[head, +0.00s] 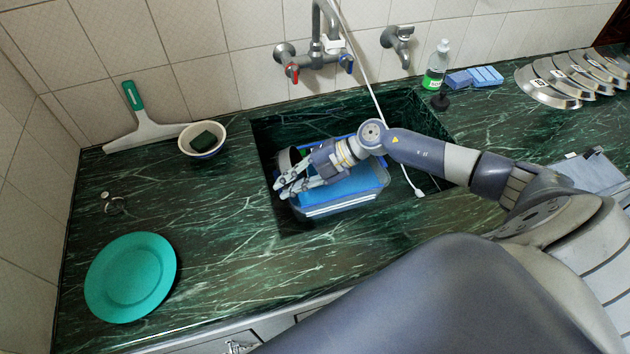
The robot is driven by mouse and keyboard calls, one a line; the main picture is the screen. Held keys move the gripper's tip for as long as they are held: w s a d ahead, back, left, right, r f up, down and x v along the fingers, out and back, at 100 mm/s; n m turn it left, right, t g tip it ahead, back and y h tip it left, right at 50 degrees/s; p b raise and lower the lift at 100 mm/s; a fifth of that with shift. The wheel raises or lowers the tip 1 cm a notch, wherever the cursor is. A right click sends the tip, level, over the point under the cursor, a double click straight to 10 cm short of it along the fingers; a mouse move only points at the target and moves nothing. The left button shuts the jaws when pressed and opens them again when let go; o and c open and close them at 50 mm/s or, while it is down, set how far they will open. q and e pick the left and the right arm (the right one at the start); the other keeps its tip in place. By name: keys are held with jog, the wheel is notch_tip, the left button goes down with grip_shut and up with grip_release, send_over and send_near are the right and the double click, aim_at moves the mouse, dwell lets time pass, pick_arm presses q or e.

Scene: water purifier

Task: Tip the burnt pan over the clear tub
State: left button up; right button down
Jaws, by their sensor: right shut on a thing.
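The clear tub (377,189) stands in the sink and holds blue liquid or something blue. My right gripper (284,187) reaches over the tub's left part from the right. It is shut on what looks like the burnt pan (287,160), a dark round thing with a grey rim at the tub's left end. Most of the pan is hidden by the gripper and the tub, so its tilt and the grip point cannot be told. My left gripper is not in view.
The dark sink (275,132) is set in a green marble counter. A tap (318,55) and a white hose (365,75) hang over it. A teal plate (131,277), a bowl with a sponge (187,141) and a squeegee (145,130) lie left. A green bottle (435,70) stands behind right.

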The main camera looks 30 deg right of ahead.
jog(key=shift+s+d+r+y+b, duration=0.15)
jog(key=shift+d+y+b, duration=0.2)
jog(key=shift+b, duration=0.35)
